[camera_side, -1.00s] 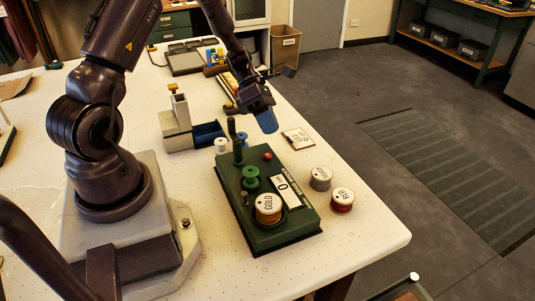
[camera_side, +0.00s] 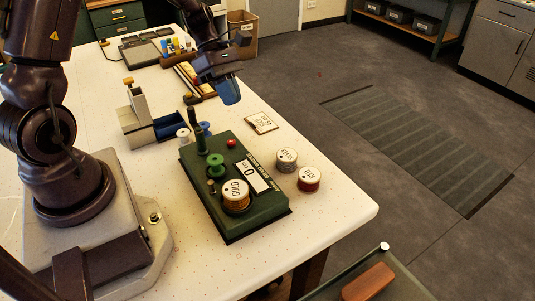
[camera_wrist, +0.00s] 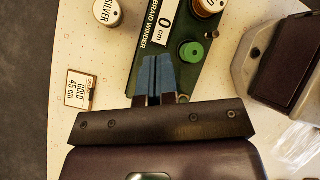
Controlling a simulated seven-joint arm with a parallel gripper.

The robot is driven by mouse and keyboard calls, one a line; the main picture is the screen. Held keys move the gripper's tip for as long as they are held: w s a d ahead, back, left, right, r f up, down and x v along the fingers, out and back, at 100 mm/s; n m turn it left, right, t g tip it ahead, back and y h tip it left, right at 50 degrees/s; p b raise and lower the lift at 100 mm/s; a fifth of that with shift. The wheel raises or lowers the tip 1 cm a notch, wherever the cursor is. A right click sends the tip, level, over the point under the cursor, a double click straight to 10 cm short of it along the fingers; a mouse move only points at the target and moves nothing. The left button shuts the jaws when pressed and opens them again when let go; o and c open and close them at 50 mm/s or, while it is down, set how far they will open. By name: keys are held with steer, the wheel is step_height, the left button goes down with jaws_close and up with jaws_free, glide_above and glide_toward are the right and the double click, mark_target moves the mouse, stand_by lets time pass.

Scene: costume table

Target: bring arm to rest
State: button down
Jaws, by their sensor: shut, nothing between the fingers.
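My gripper (camera_side: 226,91) is in the air above the table, beyond the far end of the green braid winder (camera_side: 262,213). Its blue fingertips are together and hold nothing; they also show in the wrist view (camera_wrist: 157,75).
A card (camera_side: 261,122) lies on the table; it reads "GOLD 45 cm" in the wrist view (camera_wrist: 80,90). A brown bin (camera_side: 243,30) stands beyond the table. The front right table corner is clear.

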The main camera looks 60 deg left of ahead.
steer(key=s+d+r+m+t+y, duration=0.2)
steer(key=s+r+m, duration=0.4)
steer(key=m, duration=0.6)
steer(key=s+d+r+m+t+y, duration=0.2)
steer(key=s+d+r+m+y, duration=0.3)
steer(key=r+m, duration=0.5)
steer(key=shift+s+d+r+m+t, duration=0.3)
steer(key=shift+s+d+r+m, duration=0.1)
steer(key=shift+s+d+m, duration=0.75)
